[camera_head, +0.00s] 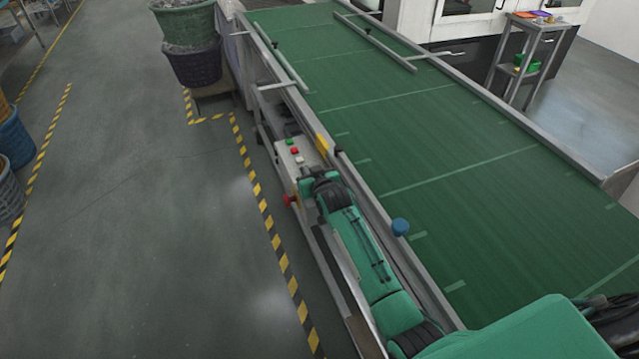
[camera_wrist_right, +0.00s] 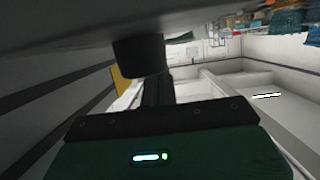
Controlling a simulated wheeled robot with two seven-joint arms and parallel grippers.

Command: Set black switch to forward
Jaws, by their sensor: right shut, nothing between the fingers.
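The control panel (camera_head: 296,150) is a light box on the near side of the conveyor, with small green, red and white buttons on top. A red knob (camera_head: 290,200) sticks out of its left side. My right gripper (camera_head: 307,186) reaches the panel's near end, with my green wrist and forearm behind it. In the right wrist view its dark fingers (camera_wrist_right: 157,88) are together and empty. A black round knob (camera_wrist_right: 138,56), probably the black switch, stands off a grey surface right by the fingertips; contact and its setting cannot be told. In the head view the wrist hides it. My left gripper is not in view.
The green conveyor belt (camera_head: 430,140) fills the right, with a metal rail along its near edge. A blue knob (camera_head: 400,227) stands on that edge. A yellow part (camera_head: 321,143) lies beside the panel. Tubs (camera_head: 190,45) stand beyond.

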